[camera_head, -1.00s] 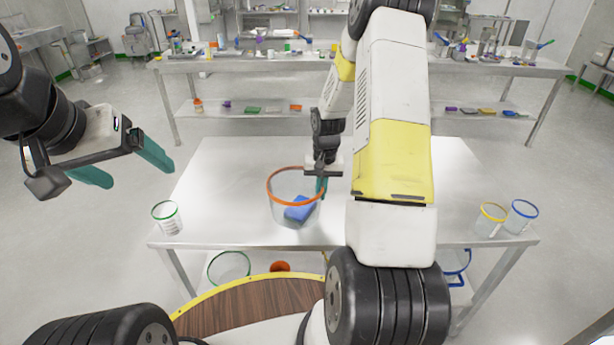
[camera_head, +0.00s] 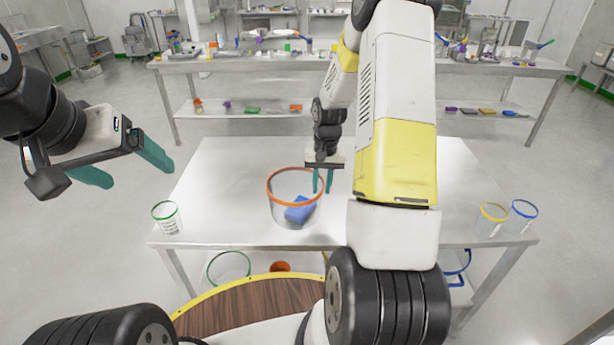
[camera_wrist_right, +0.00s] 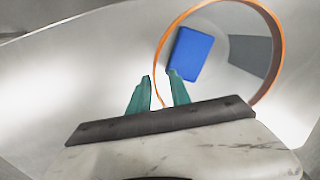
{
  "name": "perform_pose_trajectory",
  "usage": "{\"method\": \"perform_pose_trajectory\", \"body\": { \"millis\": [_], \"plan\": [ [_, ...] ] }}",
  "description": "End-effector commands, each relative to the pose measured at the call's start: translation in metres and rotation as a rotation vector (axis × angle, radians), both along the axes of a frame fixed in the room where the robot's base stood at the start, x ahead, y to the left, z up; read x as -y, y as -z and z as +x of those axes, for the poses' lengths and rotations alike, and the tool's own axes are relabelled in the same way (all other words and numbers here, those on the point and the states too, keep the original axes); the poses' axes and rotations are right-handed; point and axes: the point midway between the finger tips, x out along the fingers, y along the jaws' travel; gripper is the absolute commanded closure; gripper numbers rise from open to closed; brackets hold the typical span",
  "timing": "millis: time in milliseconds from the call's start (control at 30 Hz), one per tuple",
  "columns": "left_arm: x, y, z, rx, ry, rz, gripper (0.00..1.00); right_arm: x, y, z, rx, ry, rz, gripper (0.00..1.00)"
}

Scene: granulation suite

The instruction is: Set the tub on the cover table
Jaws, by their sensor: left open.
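A clear tub (camera_head: 281,208) with an orange rim stands upright on the near steel table (camera_head: 410,220), with a blue block (camera_head: 299,210) inside it. The tub's rim (camera_wrist_right: 279,52) and the blue block (camera_wrist_right: 191,54) also show in the right wrist view. My right gripper (camera_head: 322,182) is at the tub's far right rim, its fingers apart. In the right wrist view the rim line runs between the fingertips (camera_wrist_right: 161,82); no grip on it shows. My left gripper (camera_head: 128,170) is open and empty in the air, left of the table. No label shows which table is the cover table.
A green-rimmed container (camera_head: 167,218) stands at the table's left front. Yellow-rimmed (camera_head: 490,220) and blue-rimmed (camera_head: 521,219) containers stand at its right front. A cluttered bench (camera_head: 230,65) stands behind. The table's left back is clear.

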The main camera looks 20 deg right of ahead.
Motion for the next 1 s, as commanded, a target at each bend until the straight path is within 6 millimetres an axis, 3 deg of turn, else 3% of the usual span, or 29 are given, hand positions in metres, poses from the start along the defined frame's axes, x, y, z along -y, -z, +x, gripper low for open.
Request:
{"method": "perform_pose_trajectory", "body": {
  "millis": [200,567,667,767,900,1000],
  "plan": [
    [0.0,0.0,0.0,0.0,0.0,0.0,0.15,0.003,-0.051,0.001,0.006,0.001,-0.002,0.76],
    [0.0,0.0,0.0,0.0,0.0,0.0,0.15,0.002,-0.097,-0.002,0.008,-0.004,0.0,0.76],
    [0.0,0.0,0.0,0.0,0.0,0.0,0.15,-0.004,-0.121,-0.009,0.04,-0.02,-0.002,0.76],
    [0.0,0.0,0.0,0.0,0.0,0.0,0.15,-0.017,-0.16,-0.025,0.099,-0.052,-0.005,0.76],
    [0.0,0.0,0.0,0.0,0.0,0.0,0.15,-0.041,-0.218,-0.064,0.205,-0.112,-0.001,0.76],
    [0.0,0.0,0.0,0.0,0.0,0.0,0.15,-0.057,-0.25,-0.097,0.282,-0.154,0.005,0.76]
  ]
}}
